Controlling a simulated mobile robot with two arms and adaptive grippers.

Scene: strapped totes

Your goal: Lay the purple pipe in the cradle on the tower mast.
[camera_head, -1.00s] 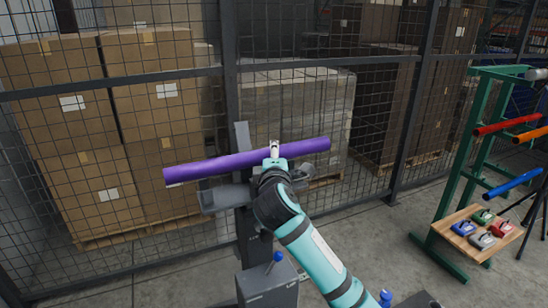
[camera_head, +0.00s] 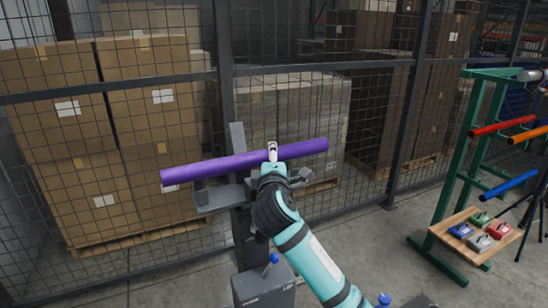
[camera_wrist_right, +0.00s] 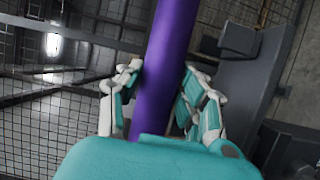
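The purple pipe (camera_head: 215,168) lies across my view, its right end slightly higher. My right gripper (camera_head: 272,150) grips it right of its middle; in the right wrist view the pipe (camera_wrist_right: 166,55) runs between the fingers (camera_wrist_right: 163,82), which appear to touch both sides. The grey tower mast (camera_head: 246,240) stands behind and below the pipe. Its cradle (camera_head: 216,201) shows under the pipe, partly hidden by pipe and wrist. In the right wrist view a grey bracket (camera_wrist_right: 245,84) is at the right, apart from the pipe. My left gripper is not in view.
A wire mesh fence (camera_head: 390,130) stands close behind the mast, with stacked cartons (camera_head: 90,140) beyond. At right, a green rack (camera_head: 455,180) holds red, orange and blue pipes. A wooden board (camera_head: 470,228) there carries several coloured clamp-like items. Floor between mast and rack is clear.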

